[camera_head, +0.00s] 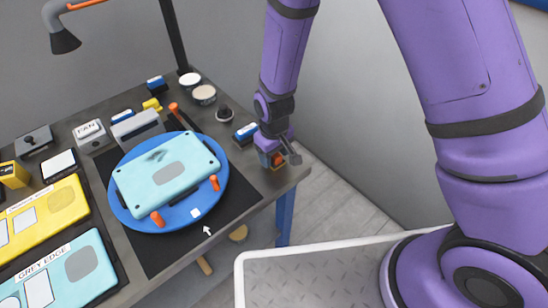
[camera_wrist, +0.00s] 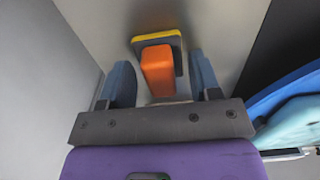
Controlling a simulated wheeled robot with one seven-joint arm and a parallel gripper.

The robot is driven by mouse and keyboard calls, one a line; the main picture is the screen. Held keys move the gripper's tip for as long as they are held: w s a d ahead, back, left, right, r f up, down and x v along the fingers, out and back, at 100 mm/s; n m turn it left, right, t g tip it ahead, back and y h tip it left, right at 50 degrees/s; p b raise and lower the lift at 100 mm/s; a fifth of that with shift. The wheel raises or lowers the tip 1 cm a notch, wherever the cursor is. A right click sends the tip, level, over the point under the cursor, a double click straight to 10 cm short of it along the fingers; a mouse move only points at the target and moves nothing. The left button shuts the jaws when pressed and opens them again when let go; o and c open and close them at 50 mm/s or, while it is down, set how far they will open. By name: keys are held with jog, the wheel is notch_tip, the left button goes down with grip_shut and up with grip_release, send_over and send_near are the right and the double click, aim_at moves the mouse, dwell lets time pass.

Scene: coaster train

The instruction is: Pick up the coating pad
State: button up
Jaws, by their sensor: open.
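What looks like the coating pad (camera_wrist: 158,72) is an orange block on a dark base with a yellow edge. In the wrist view it stands between the two blue fingers of my gripper (camera_wrist: 160,62), with a gap on each side. My gripper is open and not closed on it. In the head view my gripper (camera_head: 280,158) is low at the right corner of the table, and an orange part of the pad (camera_head: 277,160) shows beside the fingers. The rest of the pad is hidden there by the gripper.
A blue turntable (camera_head: 222,196) bearing a light-blue panel (camera_head: 140,183) with orange clamps lies left of my gripper. A blue-and-white block (camera_head: 245,132) and a dark knob (camera_head: 224,115) stand close by. The table's right edge (camera_head: 290,180) is just beside the gripper.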

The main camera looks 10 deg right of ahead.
grip_shut()
jog(key=shift+r, duration=0.1)
dwell(0.3)
